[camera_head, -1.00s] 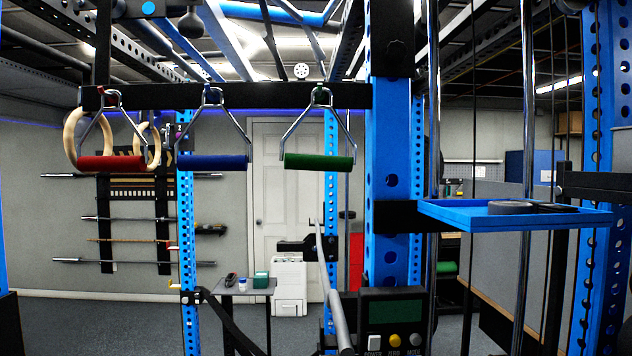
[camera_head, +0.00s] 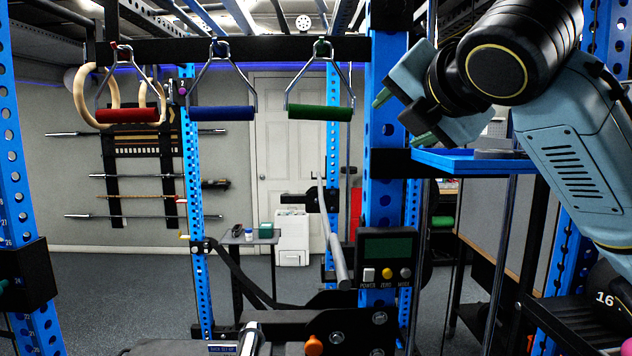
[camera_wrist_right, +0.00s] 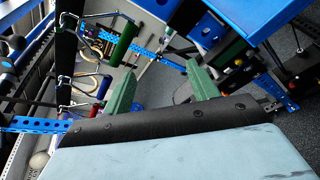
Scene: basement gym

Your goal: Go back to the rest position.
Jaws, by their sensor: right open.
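My right gripper (camera_head: 402,120) is raised at the upper right of the head view, in front of the blue upright and above the left end of the blue tray. Its two green fingers are spread apart with nothing between them. They also show apart and empty in the right wrist view (camera_wrist_right: 160,88). My left gripper is not in view.
Red (camera_head: 128,116), blue (camera_head: 222,113) and green (camera_head: 320,113) handles hang from a black crossbar. The blue tray (camera_head: 460,160) is close below my right gripper, partly hidden by my arm. A console (camera_head: 386,257) is mounted below. Floor is open at left (camera_head: 110,300).

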